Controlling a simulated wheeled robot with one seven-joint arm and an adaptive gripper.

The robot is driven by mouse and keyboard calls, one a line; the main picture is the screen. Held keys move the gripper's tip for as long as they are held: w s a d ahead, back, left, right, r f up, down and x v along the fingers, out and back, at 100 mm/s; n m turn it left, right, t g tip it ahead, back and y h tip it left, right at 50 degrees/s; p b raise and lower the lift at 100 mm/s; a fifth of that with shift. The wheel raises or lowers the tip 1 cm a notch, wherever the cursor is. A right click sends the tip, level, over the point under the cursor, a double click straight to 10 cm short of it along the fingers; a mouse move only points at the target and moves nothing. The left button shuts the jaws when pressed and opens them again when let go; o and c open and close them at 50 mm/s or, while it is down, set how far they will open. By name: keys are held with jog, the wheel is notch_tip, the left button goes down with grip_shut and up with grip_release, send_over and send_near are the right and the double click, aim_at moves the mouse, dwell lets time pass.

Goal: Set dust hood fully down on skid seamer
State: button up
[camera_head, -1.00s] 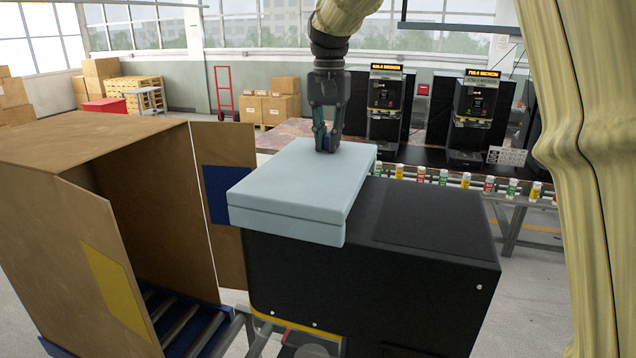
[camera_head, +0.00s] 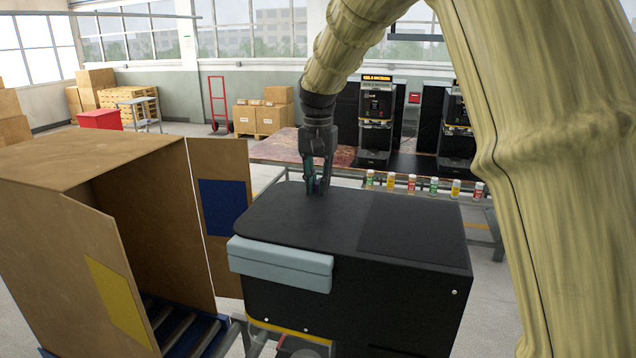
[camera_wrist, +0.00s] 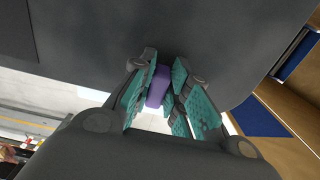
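The black seamer body (camera_head: 385,290) stands in the middle of the head view, with a flat black top. The light blue-grey dust hood (camera_head: 280,263) shows only as a front band along the left part of the body; its broad top does not show. My gripper (camera_head: 317,188) points down at the far edge of the black top. In the wrist view, its teal-padded fingers (camera_wrist: 163,92) close around a small purple piece (camera_wrist: 158,86) in front of a dark surface. Whether the hood's underside rests on the seamer cannot be seen.
A large open brown carton (camera_head: 80,200) stands close on the left, its flap (camera_head: 222,215) near the seamer. A row of small jars (camera_head: 412,184) and a black filling machine (camera_head: 375,120) stand behind. My arm covers the right side.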

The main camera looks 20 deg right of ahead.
jog(key=o, duration=0.3)
jog(key=shift+w+f, duration=0.1)
jog(key=shift+w, duration=0.1)
jog(key=shift+s+r, duration=0.2)
jog(key=shift+s, duration=0.1)
jog(key=shift+w+r+b, duration=0.25)
jog(key=shift+r+b, duration=0.05)
jog(key=shift+r, duration=0.05)
notch_tip(320, 180, up, 11)
jog(key=b, duration=0.3)
jog(key=shift+s+b, duration=0.15)
jog(key=shift+b, duration=0.15)
